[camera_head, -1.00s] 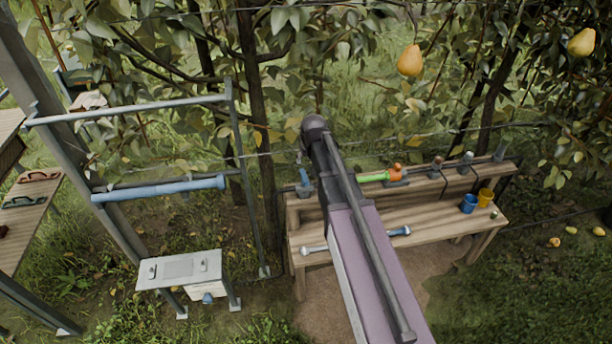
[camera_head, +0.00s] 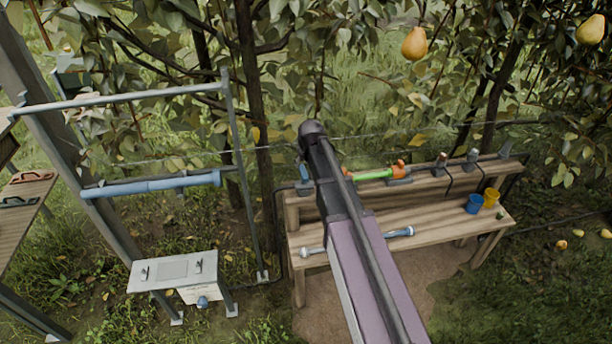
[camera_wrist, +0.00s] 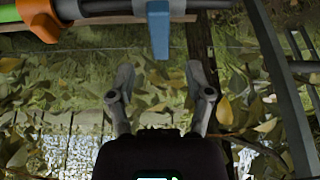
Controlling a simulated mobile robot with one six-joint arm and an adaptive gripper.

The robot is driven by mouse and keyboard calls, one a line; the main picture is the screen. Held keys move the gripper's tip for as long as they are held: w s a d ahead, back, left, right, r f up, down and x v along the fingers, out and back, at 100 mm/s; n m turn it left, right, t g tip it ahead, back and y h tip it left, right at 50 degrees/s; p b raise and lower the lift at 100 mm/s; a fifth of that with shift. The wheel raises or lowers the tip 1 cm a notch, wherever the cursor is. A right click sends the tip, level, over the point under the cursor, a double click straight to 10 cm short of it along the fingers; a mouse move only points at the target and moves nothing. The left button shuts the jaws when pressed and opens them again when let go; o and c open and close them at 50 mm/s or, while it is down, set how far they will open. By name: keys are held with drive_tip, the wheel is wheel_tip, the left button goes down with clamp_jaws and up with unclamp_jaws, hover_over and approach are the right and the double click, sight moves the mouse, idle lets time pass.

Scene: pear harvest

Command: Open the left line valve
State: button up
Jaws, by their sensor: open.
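A blue valve lever (camera_head: 304,172) stands at the left end of the bench's back rail, beside my arm. In the wrist view the blue lever (camera_wrist: 158,30) points down from a grey pipe (camera_wrist: 105,8). My gripper (camera_wrist: 160,84) is open and empty, its two fingers spread apart. The lever's tip lies between and just above the fingertips in the picture; I see no contact. In the head view my arm hides the gripper.
An orange collar (camera_wrist: 38,16) sits on the pipe near the lever; a green tube (camera_head: 372,175) lies along the rail. The bench (camera_head: 440,229) holds a blue cup (camera_head: 474,204) and a yellow cup (camera_head: 491,197). A metal frame (camera_head: 236,150) stands left; pears hang above.

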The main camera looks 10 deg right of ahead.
sight(304, 171)
drive_tip(key=shift+b+x, duration=2.4)
drive_tip(key=shift+x, duration=0.6)
